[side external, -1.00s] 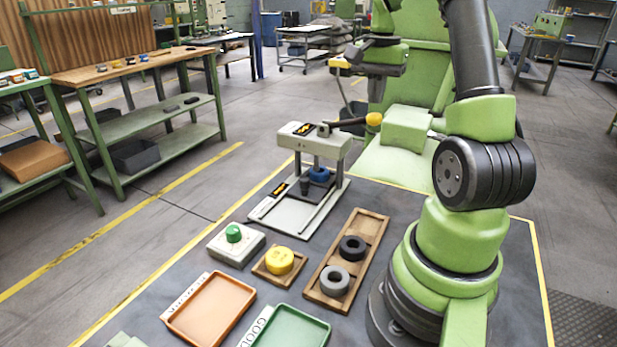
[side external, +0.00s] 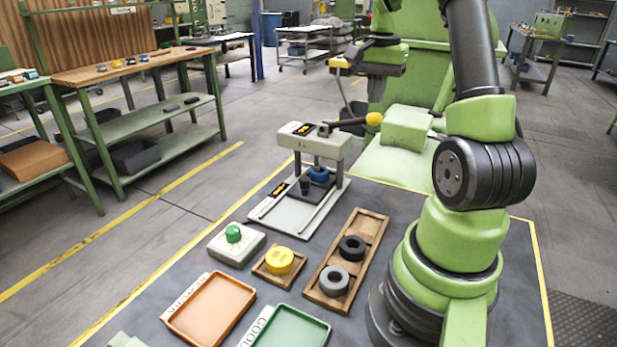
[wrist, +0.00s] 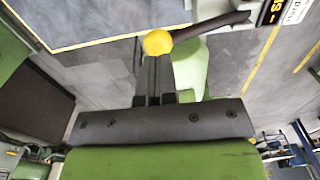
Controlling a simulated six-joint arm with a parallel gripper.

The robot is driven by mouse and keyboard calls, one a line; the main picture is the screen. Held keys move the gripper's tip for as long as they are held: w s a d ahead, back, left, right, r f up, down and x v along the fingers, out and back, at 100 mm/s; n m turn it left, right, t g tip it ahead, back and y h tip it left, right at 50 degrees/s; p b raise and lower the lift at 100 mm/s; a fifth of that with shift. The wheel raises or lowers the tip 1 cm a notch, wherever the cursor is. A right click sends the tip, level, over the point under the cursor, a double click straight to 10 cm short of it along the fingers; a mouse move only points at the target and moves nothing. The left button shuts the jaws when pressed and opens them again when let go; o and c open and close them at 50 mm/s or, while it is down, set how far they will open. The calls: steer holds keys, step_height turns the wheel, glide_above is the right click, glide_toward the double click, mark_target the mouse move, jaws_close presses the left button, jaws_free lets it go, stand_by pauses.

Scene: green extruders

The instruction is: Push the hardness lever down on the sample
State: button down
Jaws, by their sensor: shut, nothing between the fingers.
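The hardness tester (side external: 318,143) stands at the far end of the dark table in the side view. Its lever (side external: 350,122) sticks out to the right, close to level, and ends in a yellow knob (side external: 374,118). The blue ring-shaped sample (side external: 319,174) sits under the tester's head, partly hidden by a dark post. In the wrist view my gripper (wrist: 154,58) is shut and empty. Its fingertips appear right by the yellow knob (wrist: 158,42); I cannot tell whether they touch it. The lever (wrist: 212,27) runs from the knob to the upper right.
A wooden tray (side external: 312,293) holds a black ring (side external: 352,248) and a grey ring (side external: 334,281). Near it are a yellow puck (side external: 279,260) in a wooden holder, a green-button box (side external: 233,234), an orange tray (side external: 178,323) and a green tray (side external: 318,326). Green machinery stands behind the lever.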

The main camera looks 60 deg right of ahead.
mark_target(374, 114)
steer(key=shift+f, duration=3.65)
steer(key=shift+r, duration=2.8)
steer(key=shift+r, duration=2.5)
